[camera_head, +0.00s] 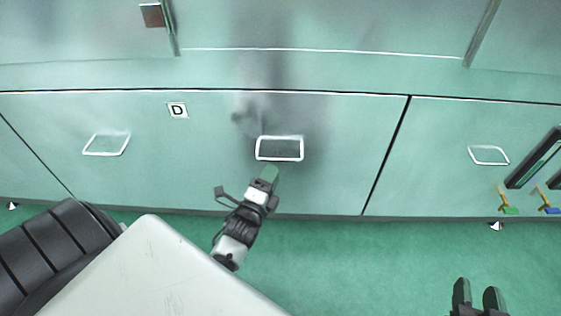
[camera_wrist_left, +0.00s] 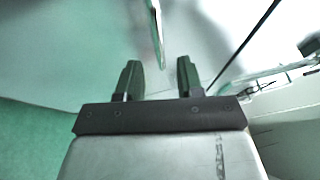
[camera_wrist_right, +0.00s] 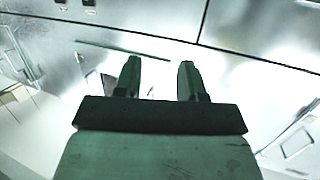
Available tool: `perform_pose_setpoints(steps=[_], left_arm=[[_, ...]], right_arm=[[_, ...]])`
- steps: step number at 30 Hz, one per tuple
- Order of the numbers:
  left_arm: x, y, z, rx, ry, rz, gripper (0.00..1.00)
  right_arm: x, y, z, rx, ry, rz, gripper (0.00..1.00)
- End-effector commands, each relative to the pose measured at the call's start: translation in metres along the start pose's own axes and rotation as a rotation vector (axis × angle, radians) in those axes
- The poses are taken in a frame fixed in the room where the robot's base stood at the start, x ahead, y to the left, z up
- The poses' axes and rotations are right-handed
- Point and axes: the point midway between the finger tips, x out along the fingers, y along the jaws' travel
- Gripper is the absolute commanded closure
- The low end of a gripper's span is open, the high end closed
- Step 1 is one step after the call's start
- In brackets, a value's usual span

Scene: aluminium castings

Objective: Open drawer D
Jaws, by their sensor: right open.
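Drawer D (camera_head: 210,185) is a wide pale-green front with a "D" label (camera_head: 177,110); it looks flush with the front beside it. It has a white-edged left handle (camera_head: 106,144) and a middle handle (camera_head: 279,148). My left gripper (camera_head: 268,176) is just below the middle handle in the head view. In the left wrist view its fingers (camera_wrist_left: 159,78) are apart and empty, with a handle edge (camera_wrist_left: 157,35) ahead of the gap. Contact is not visible. My right gripper (camera_head: 477,292) is open and empty at the lower right, away from drawer D.
Another front with its own handle (camera_head: 489,155) lies right of drawer D, past a dark seam. Dark bars and small coloured parts (camera_head: 508,203) are at the far right. Green floor (camera_head: 350,260) is clear below the drawers.

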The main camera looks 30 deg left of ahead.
Motion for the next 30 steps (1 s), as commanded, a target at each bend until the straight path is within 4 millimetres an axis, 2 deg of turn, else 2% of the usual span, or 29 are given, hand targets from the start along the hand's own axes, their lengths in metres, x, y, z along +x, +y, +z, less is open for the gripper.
perform_pose_setpoints(steps=[3,9,15,23,30], left_arm=[[0.024,0.002,0.0,0.0,0.0,-0.002,0.63],[0.051,0.002,-0.001,0.0,0.001,0.0,0.63],[0.061,0.001,0.0,-0.002,0.0,0.003,0.63],[0.061,0.001,0.0,-0.002,0.0,0.003,0.63],[0.061,0.001,0.0,-0.002,0.0,0.003,0.99]], right_arm=[[0.003,-0.003,-0.012,0.002,0.109,-0.007,0.6],[0.003,-0.006,-0.031,0.004,0.252,-0.015,0.6],[0.001,-0.007,-0.039,0.006,0.311,-0.018,0.6],[0.001,-0.007,-0.04,0.006,0.316,-0.019,0.6],[0.001,-0.007,-0.04,0.006,0.315,-0.019,0.6]])
